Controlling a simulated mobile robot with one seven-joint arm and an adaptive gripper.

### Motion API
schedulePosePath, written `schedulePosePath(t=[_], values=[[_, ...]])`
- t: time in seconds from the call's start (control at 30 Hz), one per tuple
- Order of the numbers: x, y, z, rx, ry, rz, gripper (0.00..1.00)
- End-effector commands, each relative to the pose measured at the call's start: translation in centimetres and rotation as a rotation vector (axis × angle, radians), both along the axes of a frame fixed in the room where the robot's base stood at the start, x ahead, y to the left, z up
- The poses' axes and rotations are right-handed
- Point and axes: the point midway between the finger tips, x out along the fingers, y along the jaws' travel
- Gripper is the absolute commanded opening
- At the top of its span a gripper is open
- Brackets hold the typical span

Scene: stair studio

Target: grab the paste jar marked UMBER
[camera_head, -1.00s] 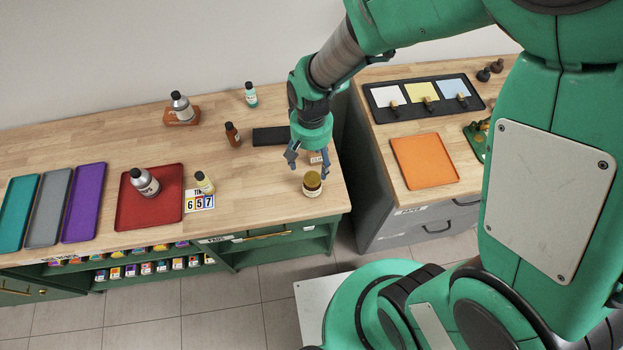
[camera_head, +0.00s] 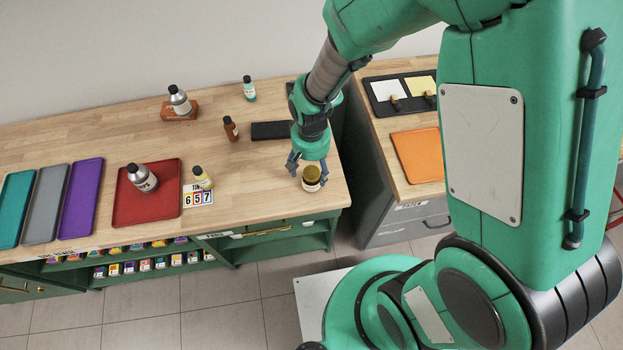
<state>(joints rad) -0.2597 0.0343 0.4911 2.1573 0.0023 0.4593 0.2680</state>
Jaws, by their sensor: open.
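A small jar (camera_head: 312,180) with an ochre-brown lid and a pale label stands upright near the right front corner of the wooden counter (camera_head: 262,195). The writing on its label is too small to read. My gripper (camera_head: 309,173) is open and points down over the jar. One finger shows to the left of the jar and one to its right. I cannot tell whether the fingers touch it. The gripper and wrist hide the counter just behind the jar.
A red tray (camera_head: 164,205) holds a silver bottle (camera_head: 142,178). A yellowish bottle (camera_head: 202,178) stands by a number card (camera_head: 198,197). An orange tray (camera_head: 417,157) is on the right counter.

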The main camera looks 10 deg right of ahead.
Motion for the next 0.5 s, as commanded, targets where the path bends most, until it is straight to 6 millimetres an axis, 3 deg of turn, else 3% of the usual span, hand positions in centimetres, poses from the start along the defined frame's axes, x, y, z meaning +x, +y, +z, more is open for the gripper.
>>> schedulePosePath(t=[0.5], values=[[0.01, 0.00, -0.93, 0.000, -0.001, 0.000, 0.70]])
